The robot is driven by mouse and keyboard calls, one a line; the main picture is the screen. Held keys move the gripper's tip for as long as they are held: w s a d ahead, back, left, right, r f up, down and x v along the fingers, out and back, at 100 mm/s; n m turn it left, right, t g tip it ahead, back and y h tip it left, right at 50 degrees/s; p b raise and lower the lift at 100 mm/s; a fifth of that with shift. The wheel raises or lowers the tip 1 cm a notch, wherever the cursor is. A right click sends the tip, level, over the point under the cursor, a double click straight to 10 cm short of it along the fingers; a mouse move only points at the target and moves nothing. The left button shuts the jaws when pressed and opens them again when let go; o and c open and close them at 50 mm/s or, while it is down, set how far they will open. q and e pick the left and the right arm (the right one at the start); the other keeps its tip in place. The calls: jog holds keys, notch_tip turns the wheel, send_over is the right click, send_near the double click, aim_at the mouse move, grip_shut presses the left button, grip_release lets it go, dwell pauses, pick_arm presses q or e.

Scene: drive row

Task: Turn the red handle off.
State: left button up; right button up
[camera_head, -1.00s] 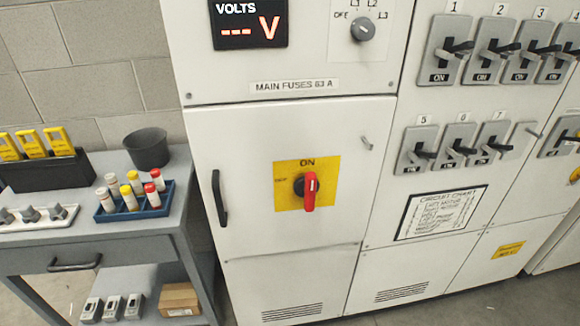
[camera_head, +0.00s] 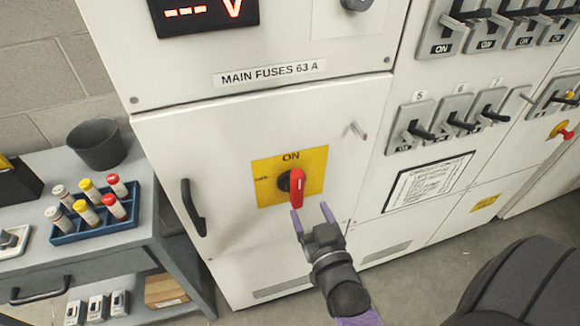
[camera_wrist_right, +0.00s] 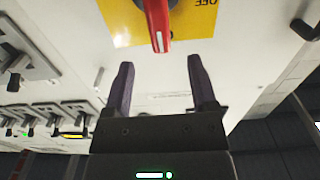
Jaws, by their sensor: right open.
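The red handle (camera_head: 297,187) sits on a black hub over a yellow plate (camera_head: 266,179) on the white cabinet door. In the head view it points roughly up and down, its upper end below the word ON. My right gripper (camera_head: 312,214) is open and empty, just below the handle's lower end. In the right wrist view the handle (camera_wrist_right: 157,22) comes down from the top edge, ahead of and between the open fingers of the right gripper (camera_wrist_right: 160,84). The handle is beyond the fingertips, with no contact visible. My left gripper is not in view.
A black door pull (camera_head: 193,208) and a small metal latch (camera_head: 357,130) stick out from the door. Breaker switches (camera_head: 417,127) are on the right. A grey cart (camera_head: 135,214) with a blue fuse tray (camera_head: 65,239) and a dark cup (camera_head: 96,145) stands left.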

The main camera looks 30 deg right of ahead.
aim_at(299, 188)
jog(key=x, duration=0.3)
jog(key=shift+w+d+b, duration=0.1)
jog(key=shift+w+b, duration=0.15)
jog(key=shift+b, duration=0.05)
jog(key=x, duration=0.4)
jog(key=shift+w+b, duration=0.2)
jog(key=shift+b, duration=0.15)
jog(key=shift+w+d, duration=0.1)
jog(key=shift+w, duration=0.2)
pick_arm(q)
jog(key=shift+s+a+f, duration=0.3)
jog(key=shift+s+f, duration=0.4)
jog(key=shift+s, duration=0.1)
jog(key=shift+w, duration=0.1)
pick_arm(e)
grip_shut()
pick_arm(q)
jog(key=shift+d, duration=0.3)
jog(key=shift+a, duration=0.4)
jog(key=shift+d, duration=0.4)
